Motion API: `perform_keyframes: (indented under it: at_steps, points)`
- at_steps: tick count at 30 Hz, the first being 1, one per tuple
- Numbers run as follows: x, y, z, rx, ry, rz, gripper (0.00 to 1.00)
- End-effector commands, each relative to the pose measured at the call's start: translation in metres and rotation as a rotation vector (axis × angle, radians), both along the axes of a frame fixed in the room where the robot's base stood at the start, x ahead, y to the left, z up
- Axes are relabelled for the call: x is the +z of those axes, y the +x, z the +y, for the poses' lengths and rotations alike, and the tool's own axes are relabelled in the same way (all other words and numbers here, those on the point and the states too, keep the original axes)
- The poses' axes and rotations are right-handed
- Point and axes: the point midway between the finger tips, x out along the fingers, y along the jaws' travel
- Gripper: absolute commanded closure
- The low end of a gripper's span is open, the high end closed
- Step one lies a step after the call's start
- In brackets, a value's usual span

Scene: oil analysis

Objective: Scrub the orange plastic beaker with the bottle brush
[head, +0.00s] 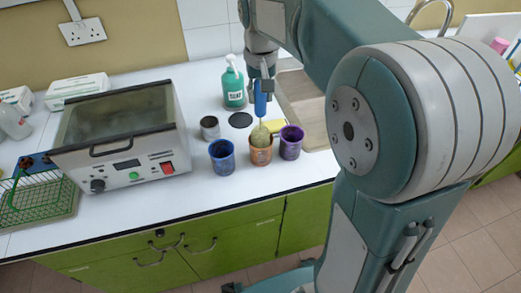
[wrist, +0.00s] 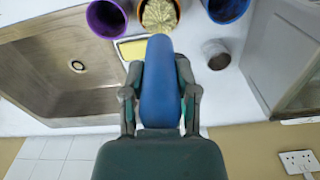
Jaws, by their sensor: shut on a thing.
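The orange plastic beaker (head: 261,155) stands on the white counter between two other beakers. The bottle brush has a blue handle (head: 260,104) and a pale bristle head (head: 261,135). My gripper (head: 262,88) is above the orange beaker and shut on the blue handle. The brush points down, and its bristle head is at the beaker's mouth, partly inside; how deep is hidden. In the wrist view my gripper's fingers (wrist: 160,95) flank the blue handle (wrist: 160,80), and the bristles (wrist: 159,15) fill the opening of the orange beaker at the top edge.
A blue beaker (head: 222,158) stands left of the orange one and a purple beaker (head: 291,142) right. Behind are a metal cup (head: 210,128), a black disc (head: 240,120), a yellow sponge (head: 274,126) and a green bottle (head: 233,85). A sink (head: 305,105) lies right, a bath machine (head: 125,140) left.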

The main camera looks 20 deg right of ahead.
Motion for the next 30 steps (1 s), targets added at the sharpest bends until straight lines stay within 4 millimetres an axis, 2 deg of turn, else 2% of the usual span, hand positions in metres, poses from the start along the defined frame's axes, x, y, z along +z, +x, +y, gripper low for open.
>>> perform_keyframes:
  at_steps: [3, 11, 24, 30]
  points:
    - [0.008, 0.000, 0.000, 0.000, 0.000, 0.000, 1.00]
    - [0.008, 0.000, 0.000, 0.000, 0.000, 0.000, 1.00]
    - [-0.023, -0.001, 0.000, 0.000, 0.000, 0.002, 1.00]
    - [-0.026, 0.000, 0.000, 0.000, 0.000, 0.000, 1.00]
